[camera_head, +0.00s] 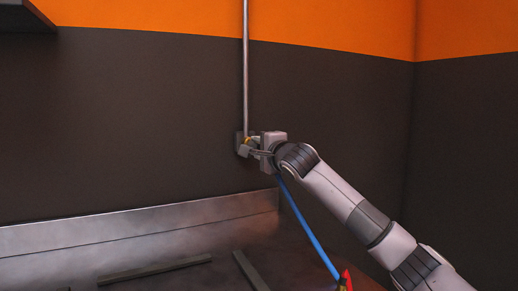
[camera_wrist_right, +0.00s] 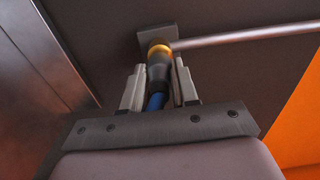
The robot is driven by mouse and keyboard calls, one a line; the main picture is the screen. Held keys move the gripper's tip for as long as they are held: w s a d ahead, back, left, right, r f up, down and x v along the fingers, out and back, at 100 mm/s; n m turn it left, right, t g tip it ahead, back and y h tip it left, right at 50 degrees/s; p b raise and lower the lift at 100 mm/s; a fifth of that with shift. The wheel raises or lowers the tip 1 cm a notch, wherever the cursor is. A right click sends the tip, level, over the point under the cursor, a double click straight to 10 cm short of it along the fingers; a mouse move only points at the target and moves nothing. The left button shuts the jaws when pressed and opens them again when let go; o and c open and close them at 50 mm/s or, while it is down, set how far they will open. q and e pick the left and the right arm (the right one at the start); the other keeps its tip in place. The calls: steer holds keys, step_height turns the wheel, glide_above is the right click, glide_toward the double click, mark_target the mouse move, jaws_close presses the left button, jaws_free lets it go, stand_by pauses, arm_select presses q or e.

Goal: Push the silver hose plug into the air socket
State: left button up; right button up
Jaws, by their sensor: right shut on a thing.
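My right gripper (camera_head: 256,151) is at the wall, shut on the end of the blue hose (camera_head: 305,222). In the right wrist view the fingers (camera_wrist_right: 159,76) stand on both sides of a dark sleeve (camera_wrist_right: 157,72) with the blue hose (camera_wrist_right: 155,102) behind it. A brass-coloured ring (camera_wrist_right: 159,50) sits at the sleeve's front, against the air socket's grey wall block (camera_wrist_right: 157,33). In the head view the socket (camera_head: 240,140) is partly behind the gripper. No silver plug tip shows, and I cannot tell how deep it sits. My left gripper is out of view.
A metal pipe (camera_head: 246,70) runs up the dark wall from the socket. A metal ledge (camera_head: 140,222) runs along the wall below, with dark bars (camera_head: 155,270) in front. A red object (camera_head: 345,281) is at the hose's lower end.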

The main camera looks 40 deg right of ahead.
steer(key=shift+w+d+p, duration=0.15)
steer(key=shift+w+p, duration=0.2)
steer(key=shift+w, duration=0.15)
stand_by(0.4)
steer(key=o, duration=1.1)
steer(key=shift+c, duration=0.2)
steer(key=shift+s, duration=0.1)
steer(key=b+v, duration=0.2)
steer(key=v, duration=0.5)
